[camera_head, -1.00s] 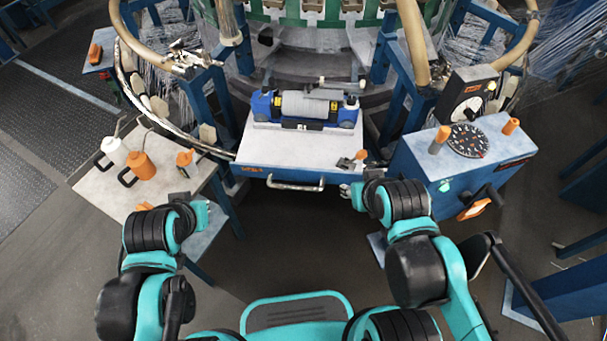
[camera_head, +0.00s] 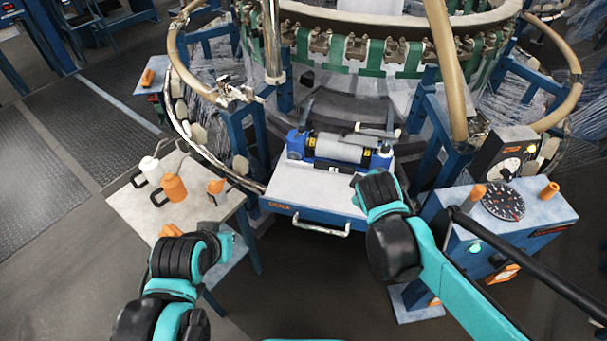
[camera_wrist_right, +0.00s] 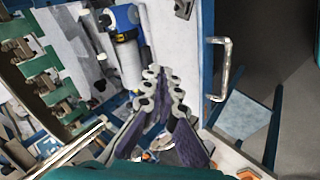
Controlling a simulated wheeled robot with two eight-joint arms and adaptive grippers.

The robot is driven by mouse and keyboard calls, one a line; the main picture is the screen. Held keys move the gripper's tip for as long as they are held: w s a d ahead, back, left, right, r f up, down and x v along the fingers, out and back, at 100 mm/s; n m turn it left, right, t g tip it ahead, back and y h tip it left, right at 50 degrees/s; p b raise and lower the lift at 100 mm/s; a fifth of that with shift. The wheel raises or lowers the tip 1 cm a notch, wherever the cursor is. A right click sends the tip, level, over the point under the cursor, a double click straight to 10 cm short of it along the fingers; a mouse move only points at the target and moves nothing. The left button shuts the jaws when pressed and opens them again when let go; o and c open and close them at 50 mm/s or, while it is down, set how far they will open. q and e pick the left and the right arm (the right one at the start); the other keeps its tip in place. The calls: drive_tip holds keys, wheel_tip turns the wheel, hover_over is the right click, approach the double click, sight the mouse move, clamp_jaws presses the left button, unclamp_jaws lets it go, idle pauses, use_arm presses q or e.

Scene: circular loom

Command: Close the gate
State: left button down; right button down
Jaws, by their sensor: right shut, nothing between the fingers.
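The likely gate is a pale panel (camera_head: 300,190) with a blue front edge and a silver bar handle (camera_head: 321,226), projecting from the round loom. The handle also shows in the wrist view (camera_wrist_right: 222,72). A blue carriage with a grey roll (camera_head: 338,148) sits on the panel; its blue end shows in the wrist view (camera_wrist_right: 126,18). My right gripper (camera_wrist_right: 165,78) is shut and empty, over the panel, left of the handle in the wrist view. In the head view my right arm hides it. My left gripper (camera_head: 222,230) is beside the side table; its fingers are unclear.
A side table (camera_head: 140,205) with white and orange bottles stands left. A blue control box (camera_head: 520,205) with a dial stands right, close to my right arm. Loom posts and curved tubes rise behind the panel. Open floor (camera_head: 50,250) lies at left.

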drive_tip(key=w+a+f+n+t+h, duration=0.1)
drive_tip(key=w+a+f+n, duration=0.25)
drive_tip(key=w+n, duration=0.2)
drive_tip(key=w+a+f+n+t, duration=0.1)
drive_tip(key=w+a+f+n, duration=0.1)
drive_tip(key=w+a+n, duration=0.4)
drive_tip(key=n+t, duration=0.2)
drive_tip(key=n, duration=0.9)
approach(300, 178)
drive_tip(key=r, duration=0.1)
drive_tip(key=w+r, duration=0.1)
drive_tip(key=shift+w+r+h, duration=0.1)
drive_tip(key=shift+r+h, duration=0.2)
drive_tip(key=shift+w+f, duration=0.2)
drive_tip(key=b+x, duration=0.3)
drive_tip(key=x, duration=0.5)
drive_tip(key=shift+f, duration=0.1)
drive_tip(key=shift+w+d+f, duration=0.2)
drive_tip(key=shift+w, duration=0.35)
drive_tip(key=shift+w, duration=0.2)
